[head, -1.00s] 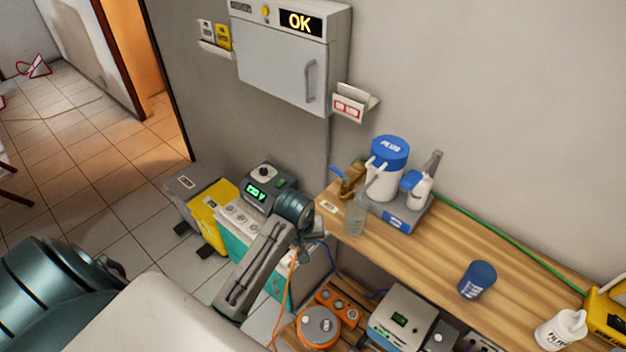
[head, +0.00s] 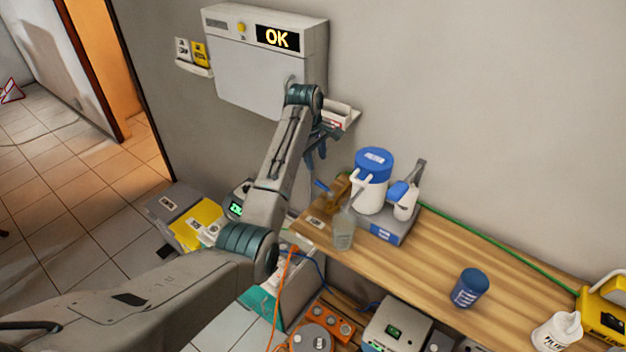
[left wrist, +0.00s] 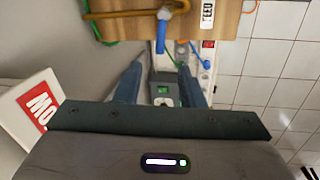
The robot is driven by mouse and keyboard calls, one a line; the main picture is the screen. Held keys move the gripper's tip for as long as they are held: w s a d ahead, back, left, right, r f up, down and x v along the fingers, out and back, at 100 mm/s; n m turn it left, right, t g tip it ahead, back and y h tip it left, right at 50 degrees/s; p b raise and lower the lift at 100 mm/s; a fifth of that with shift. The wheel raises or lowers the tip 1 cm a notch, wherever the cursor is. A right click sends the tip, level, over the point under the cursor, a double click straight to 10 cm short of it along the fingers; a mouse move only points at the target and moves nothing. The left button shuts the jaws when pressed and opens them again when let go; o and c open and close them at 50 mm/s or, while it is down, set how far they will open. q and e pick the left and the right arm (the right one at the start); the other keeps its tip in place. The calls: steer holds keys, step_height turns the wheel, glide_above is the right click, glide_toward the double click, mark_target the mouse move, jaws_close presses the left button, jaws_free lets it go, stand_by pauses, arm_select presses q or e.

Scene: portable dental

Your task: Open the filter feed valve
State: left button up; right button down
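The filter feed valve shows as a brass pipe (head: 341,188) with a blue handle (head: 321,186) at the left end of the wooden bench. In the left wrist view the brass pipe (left wrist: 125,14) lies near the top edge, and the blue handle (left wrist: 161,36) hangs over the bench edge beside a FEED label (left wrist: 208,13). My left gripper (head: 316,155) is above the valve, in front of the wall. In the left wrist view its two fingers (left wrist: 160,85) are apart with nothing between them; the handle is beyond the tips. My right gripper is not in view.
A white and blue filter jug (head: 371,185) stands behind a clear beaker (head: 344,230). A wall cabinet (head: 250,75) reading OK and a small wall holder (head: 342,115) are close to my left arm. A blue cup (head: 470,287) stands farther right, with bare bench around it.

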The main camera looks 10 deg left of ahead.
mark_target(321, 184)
arm_select(q)
steer(key=f, duration=0.2)
steer(key=w+f+p, duration=0.1)
steer(key=f, duration=0.2)
steer(key=f+p, duration=0.1)
steer(key=f, duration=0.2)
steer(key=shift+w+d+f, duration=0.2)
steer(key=shift+d+f, duration=0.05)
steer(key=shift+d, duration=0.15)
steer(key=shift+w+d+f+p, duration=0.1)
steer(key=shift+f+p, duration=0.2)
steer(key=shift+f, duration=0.45)
jaws_close()
